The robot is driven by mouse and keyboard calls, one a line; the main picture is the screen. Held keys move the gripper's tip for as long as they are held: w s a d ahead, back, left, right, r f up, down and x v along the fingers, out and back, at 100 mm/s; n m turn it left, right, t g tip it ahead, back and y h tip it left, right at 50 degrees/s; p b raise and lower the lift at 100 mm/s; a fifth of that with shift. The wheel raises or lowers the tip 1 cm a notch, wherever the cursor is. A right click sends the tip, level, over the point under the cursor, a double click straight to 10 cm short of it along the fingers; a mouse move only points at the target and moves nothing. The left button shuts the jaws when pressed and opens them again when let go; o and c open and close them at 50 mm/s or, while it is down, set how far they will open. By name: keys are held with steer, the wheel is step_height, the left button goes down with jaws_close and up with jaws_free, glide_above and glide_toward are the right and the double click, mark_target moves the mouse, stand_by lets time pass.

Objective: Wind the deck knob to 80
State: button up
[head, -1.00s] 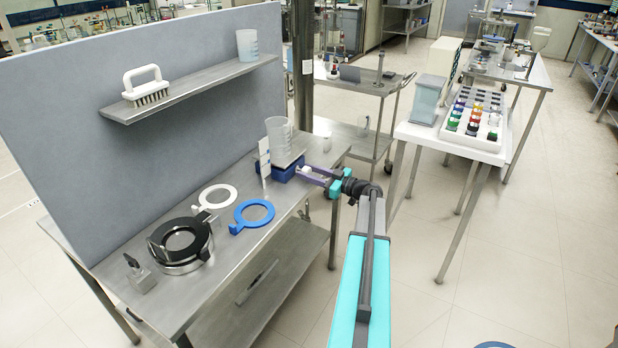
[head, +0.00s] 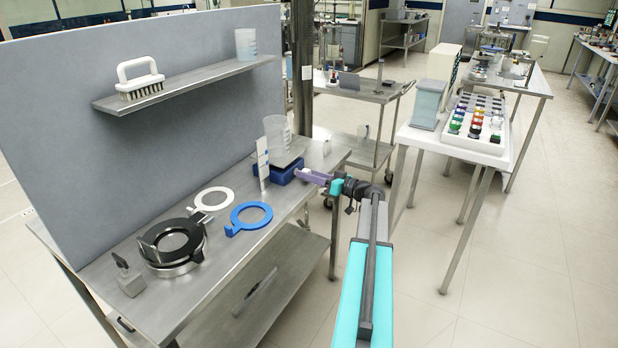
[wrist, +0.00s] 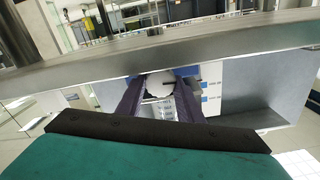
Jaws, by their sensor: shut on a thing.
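The deck is a blue box (head: 283,175) with a grey top plate at the far right end of the steel bench. A clear beaker (head: 277,138) stands upright on it. Its pale round knob (wrist: 160,83) shows in the wrist view, with a dark pointer mark on its face. My gripper (head: 304,174) is at the deck's right side, with purple fingers; in the wrist view my gripper (wrist: 159,92) is shut on the knob, a finger at each side. A white scale card (head: 262,160) stands upright by the deck; its figures are too small to read.
A blue ring (head: 236,229), a white ring (head: 232,198) and a black-topped round stand (head: 160,246) lie along the bench. A shelf (head: 190,85) holds a brush (head: 139,78) and a cup (head: 246,44).

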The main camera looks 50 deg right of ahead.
stand_by(0.3)
steer(key=o, duration=1.1)
steer(key=shift+c, duration=0.2)
steer(key=shift+s, duration=0.1)
steer(key=b+v, duration=0.2)
steer(key=v, duration=1.1)
steer(key=shift+s+b, duration=0.35)
steer(key=shift+b, duration=0.05)
